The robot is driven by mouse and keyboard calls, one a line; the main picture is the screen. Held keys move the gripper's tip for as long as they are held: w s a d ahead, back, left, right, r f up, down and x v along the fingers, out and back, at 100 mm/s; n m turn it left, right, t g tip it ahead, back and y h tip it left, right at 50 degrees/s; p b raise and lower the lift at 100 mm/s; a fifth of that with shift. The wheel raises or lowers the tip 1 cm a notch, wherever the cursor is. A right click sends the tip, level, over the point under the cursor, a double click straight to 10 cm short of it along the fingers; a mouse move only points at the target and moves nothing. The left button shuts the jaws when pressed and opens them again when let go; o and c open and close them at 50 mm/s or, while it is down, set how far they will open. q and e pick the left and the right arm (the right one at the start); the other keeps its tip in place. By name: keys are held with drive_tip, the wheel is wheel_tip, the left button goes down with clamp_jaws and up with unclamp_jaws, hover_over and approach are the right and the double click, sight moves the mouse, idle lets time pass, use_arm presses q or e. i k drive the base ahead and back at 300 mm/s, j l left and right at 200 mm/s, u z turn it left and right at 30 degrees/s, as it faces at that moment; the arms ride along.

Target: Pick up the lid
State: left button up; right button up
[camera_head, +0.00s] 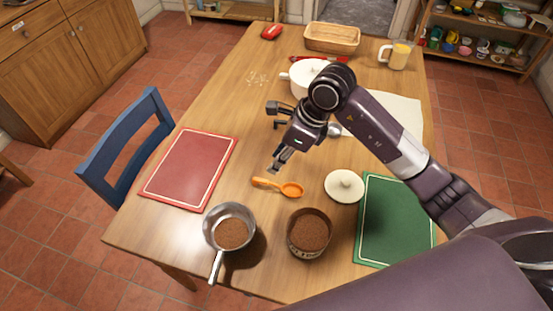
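The lid (344,186) is round and cream-white with a small knob on top. It lies knob-up on the wooden table, just left of the green board. My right gripper (272,139) is above the table, up and to the left of the lid and apart from it. Its fingers are spread and nothing shows between them. A white pot (298,77) stands further back, partly hidden behind my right arm. My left gripper is not in the view.
An orange spoon (278,187) lies left of the lid. A brown-filled bowl (310,232) and a saucepan (230,229) stand near the front edge. A red board (190,168) and a green board (396,222) lie at the sides. A mug (398,57) and wooden tray (332,38) are at the back.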

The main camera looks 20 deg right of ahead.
sight(344, 187)
drive_tip(key=k, duration=1.5)
